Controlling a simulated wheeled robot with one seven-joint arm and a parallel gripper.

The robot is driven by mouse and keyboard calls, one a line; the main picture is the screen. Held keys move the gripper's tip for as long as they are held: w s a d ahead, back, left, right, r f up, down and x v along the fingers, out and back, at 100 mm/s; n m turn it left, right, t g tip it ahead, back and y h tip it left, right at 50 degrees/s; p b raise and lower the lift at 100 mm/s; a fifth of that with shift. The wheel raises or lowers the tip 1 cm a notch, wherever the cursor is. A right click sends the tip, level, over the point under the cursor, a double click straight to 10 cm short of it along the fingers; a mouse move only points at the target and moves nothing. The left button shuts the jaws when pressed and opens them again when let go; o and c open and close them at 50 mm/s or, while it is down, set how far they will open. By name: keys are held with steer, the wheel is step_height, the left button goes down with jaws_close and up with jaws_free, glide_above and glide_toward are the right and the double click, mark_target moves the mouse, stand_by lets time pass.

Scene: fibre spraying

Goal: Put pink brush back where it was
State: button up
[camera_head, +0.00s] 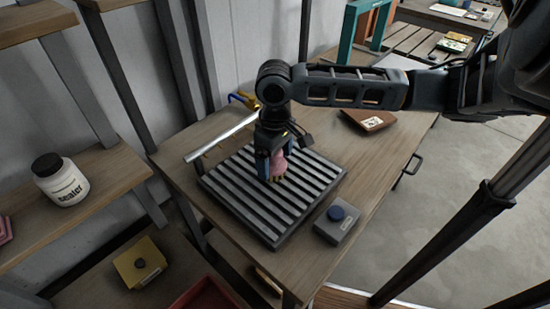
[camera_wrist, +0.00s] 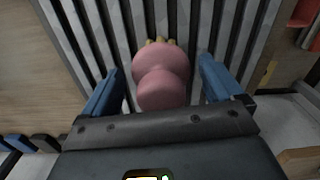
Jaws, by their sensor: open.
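The pink brush (camera_head: 279,162) sits on the dark slatted rack (camera_head: 236,205) on the wooden table. In the wrist view the pink brush (camera_wrist: 162,75) shows a rounded pink body with yellowish bristle tips at its far end. My gripper (camera_head: 270,168) is directly over the rack, pointing down. Its two blue fingers stand open on either side of the brush, with a gap to each side in the wrist view (camera_wrist: 158,85). The underside of the brush is hidden, so I cannot tell how it touches the slats.
A grey box with a blue button (camera_head: 337,221) stands at the rack's near right. A brown clipboard-like item (camera_head: 368,119) lies at the back right. A silver tube (camera_head: 222,137) lies behind the rack. A white sealer jar (camera_head: 61,180) stands on the left shelf.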

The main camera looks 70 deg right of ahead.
step_height(320, 180, up, 12)
steer(key=shift+f, duration=0.1)
stand_by(0.5)
